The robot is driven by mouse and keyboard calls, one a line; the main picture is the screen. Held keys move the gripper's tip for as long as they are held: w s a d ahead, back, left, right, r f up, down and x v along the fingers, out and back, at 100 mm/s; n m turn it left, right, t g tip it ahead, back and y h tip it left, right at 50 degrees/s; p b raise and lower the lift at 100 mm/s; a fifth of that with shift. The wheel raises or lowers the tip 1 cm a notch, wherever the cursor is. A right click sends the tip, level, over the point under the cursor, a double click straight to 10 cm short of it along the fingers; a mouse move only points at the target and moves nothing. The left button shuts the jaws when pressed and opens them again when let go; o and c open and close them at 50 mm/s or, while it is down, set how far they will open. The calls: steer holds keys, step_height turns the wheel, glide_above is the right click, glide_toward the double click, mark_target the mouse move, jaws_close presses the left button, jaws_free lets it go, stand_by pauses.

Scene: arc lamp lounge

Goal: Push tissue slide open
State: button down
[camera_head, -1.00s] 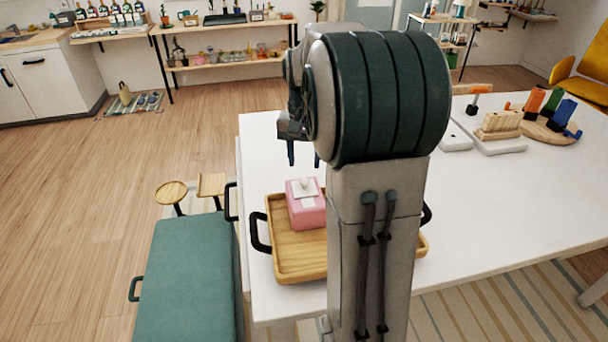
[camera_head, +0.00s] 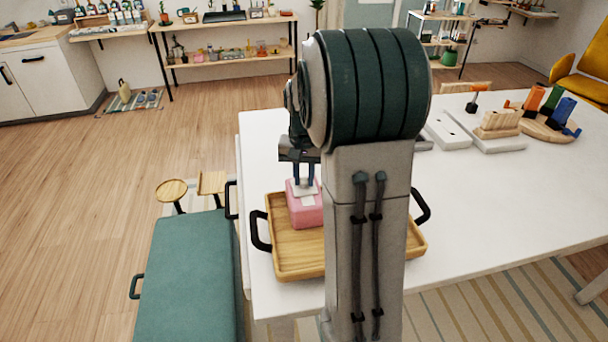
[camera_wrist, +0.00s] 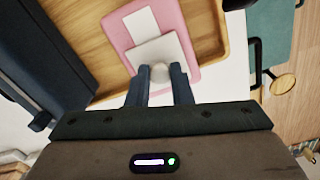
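The pink tissue box (camera_head: 303,212) stands upright on a wooden tray (camera_head: 288,268) near the table's left end. It also shows at the top of the wrist view (camera_wrist: 203,50). A pale square slide (camera_wrist: 150,52) with a small round knob (camera_wrist: 160,72) lies on its top, beside a white strip (camera_wrist: 142,26). My gripper (camera_head: 304,184) points down over the box. In the wrist view its two blue-grey fingers (camera_wrist: 159,80) stand on either side of the knob, close against it, and appear shut on it. My arm hides part of the tray.
The tray has black handles (camera_head: 261,232). A teal bench (camera_head: 188,280) stands left of the white table (camera_head: 480,220). Wooden blocks (camera_head: 500,124) and a round board with coloured items (camera_head: 550,124) lie at the table's right. The table's right front is clear.

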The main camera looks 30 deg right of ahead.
steer(key=shift+w+d+r, duration=0.1)
steer(key=shift+w+d, duration=0.15)
steer(key=shift+w, duration=0.6)
steer(key=c, duration=1.3)
jaws_free()
steer(key=shift+o, duration=0.2)
step_height(320, 180, up, 14)
steer(key=b, duration=0.1)
